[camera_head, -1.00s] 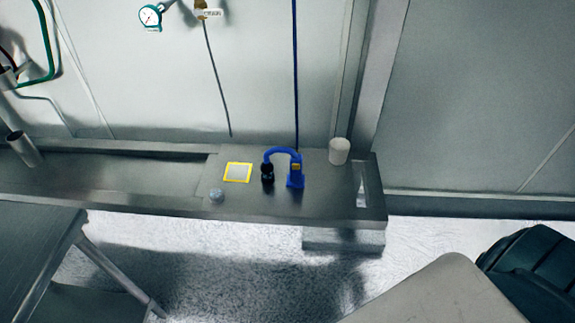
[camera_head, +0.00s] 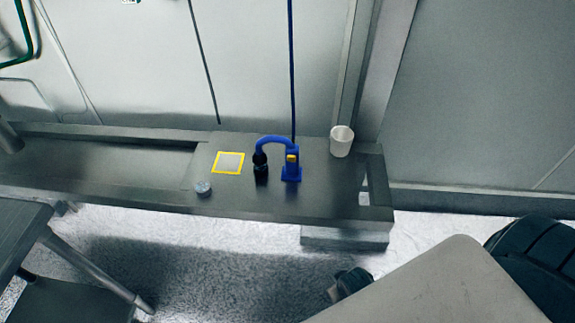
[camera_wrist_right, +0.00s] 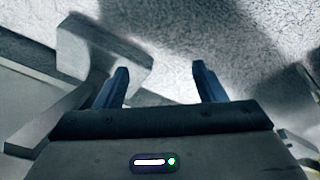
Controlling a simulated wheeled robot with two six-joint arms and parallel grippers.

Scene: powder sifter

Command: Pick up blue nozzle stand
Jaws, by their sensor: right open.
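The blue nozzle stand (camera_head: 292,167) stands upright on the grey bench, with a curved blue arm that ends in a black nozzle (camera_head: 261,165) on its left. A yellow mark shows on its upright. My right gripper (camera_wrist_right: 160,72) shows in the right wrist view, with its two dark fingers apart and nothing between them. It is over the floor and bench foot, away from the stand. In the head view, a dark part, seemingly of my right arm (camera_head: 349,284), shows below the bench. My left gripper is not in view.
A white cup (camera_head: 342,143) stands right of the stand, near the wall. A yellow-framed square (camera_head: 228,163) and a small round lidded item (camera_head: 203,188) lie to its left. The bench (camera_head: 330,205) has an opening near its right end. A dark table (camera_head: 20,228) is at lower left.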

